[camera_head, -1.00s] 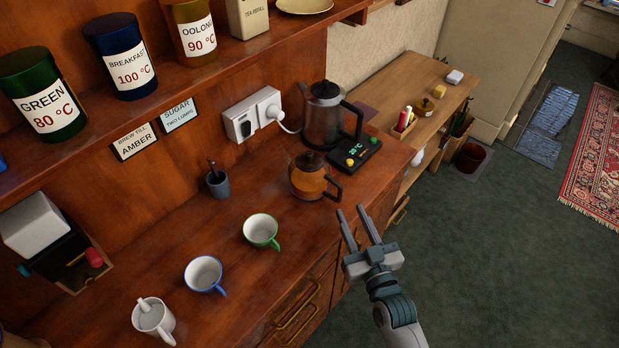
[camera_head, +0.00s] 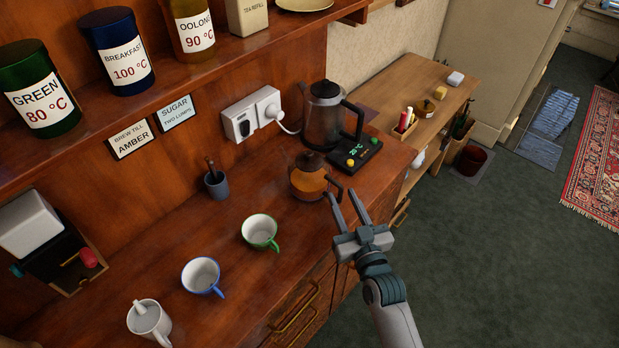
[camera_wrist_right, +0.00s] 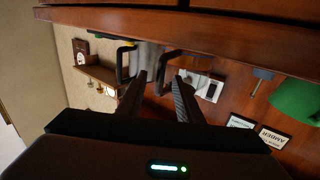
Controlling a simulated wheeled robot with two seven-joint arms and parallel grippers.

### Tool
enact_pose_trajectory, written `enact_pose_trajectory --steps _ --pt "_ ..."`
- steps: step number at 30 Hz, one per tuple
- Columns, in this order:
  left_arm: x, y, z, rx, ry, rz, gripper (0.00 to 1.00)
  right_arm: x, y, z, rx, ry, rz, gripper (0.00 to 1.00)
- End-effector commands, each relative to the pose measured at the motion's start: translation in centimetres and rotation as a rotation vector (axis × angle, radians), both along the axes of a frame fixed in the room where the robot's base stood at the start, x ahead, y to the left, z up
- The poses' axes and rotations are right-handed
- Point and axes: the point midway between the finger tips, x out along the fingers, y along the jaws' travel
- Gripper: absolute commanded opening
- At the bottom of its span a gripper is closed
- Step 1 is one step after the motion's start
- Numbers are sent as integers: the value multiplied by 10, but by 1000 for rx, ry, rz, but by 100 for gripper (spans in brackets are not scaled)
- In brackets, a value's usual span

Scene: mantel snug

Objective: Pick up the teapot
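The teapot (camera_head: 307,184) is a round glass pot with amber tea and a dark lid. It stands upright on the wooden counter, its dark handle facing right towards my right gripper. My right gripper (camera_head: 342,193) is open and empty, its two fingers apart. One fingertip overlaps the teapot's handle in the head view; I cannot tell whether they touch. In the right wrist view the open fingers (camera_wrist_right: 158,90) point at the counter area, and the teapot is hard to make out there. My left gripper is not in view.
A kettle (camera_head: 322,116) on a base with a display stands just behind the teapot. A green-rimmed cup (camera_head: 260,231), a blue-rimmed cup (camera_head: 202,274) and a small dark pot (camera_head: 217,184) share the counter.

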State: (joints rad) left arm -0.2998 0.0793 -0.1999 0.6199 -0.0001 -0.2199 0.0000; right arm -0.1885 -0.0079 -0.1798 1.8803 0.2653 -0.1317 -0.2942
Motion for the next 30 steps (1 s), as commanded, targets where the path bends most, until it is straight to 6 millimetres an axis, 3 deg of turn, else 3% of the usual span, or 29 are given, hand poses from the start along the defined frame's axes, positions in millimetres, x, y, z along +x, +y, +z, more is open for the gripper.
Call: enact_pose_trajectory --steps 9,13,30 --pt "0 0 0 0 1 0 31 0 0 0 0 0 0 30" --pt "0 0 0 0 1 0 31 0 0 0 0 0 0 0" --pt "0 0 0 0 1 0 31 -1 0 0 0 0 0 0"
